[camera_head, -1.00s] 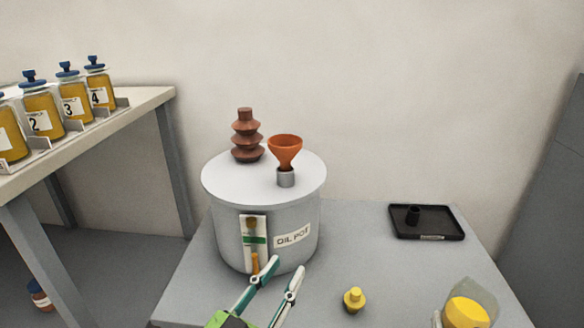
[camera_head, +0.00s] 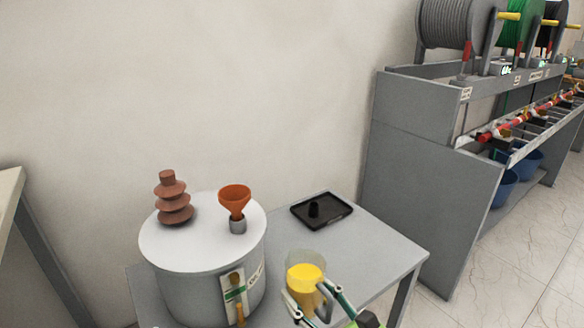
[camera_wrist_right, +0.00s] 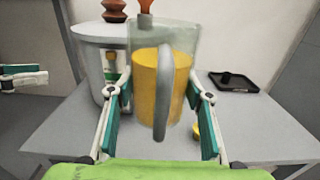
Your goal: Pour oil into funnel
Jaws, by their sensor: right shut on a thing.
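The clear jug of yellow oil (camera_head: 305,278) is in front of the tank at the right. My right gripper (camera_head: 310,304) is shut on its grey handle, seen close up in the right wrist view, where the jug (camera_wrist_right: 172,80) looks upright. The orange funnel (camera_head: 235,198) stands upright in a grey neck on the lid of the grey oil tank (camera_head: 185,290), left of and behind the jug. My left gripper (camera_wrist_right: 24,76) shows at the left edge of the right wrist view, seen from the side; its opening is unclear.
A brown ribbed insulator (camera_head: 173,200) stands on the lid left of the funnel. A black tray (camera_head: 321,210) lies at the table's back. A yellow plug (camera_wrist_right: 197,130) is partly hidden behind my gripper. A cabinet with cable reels (camera_head: 445,25) stands right of the table (camera_head: 385,250).

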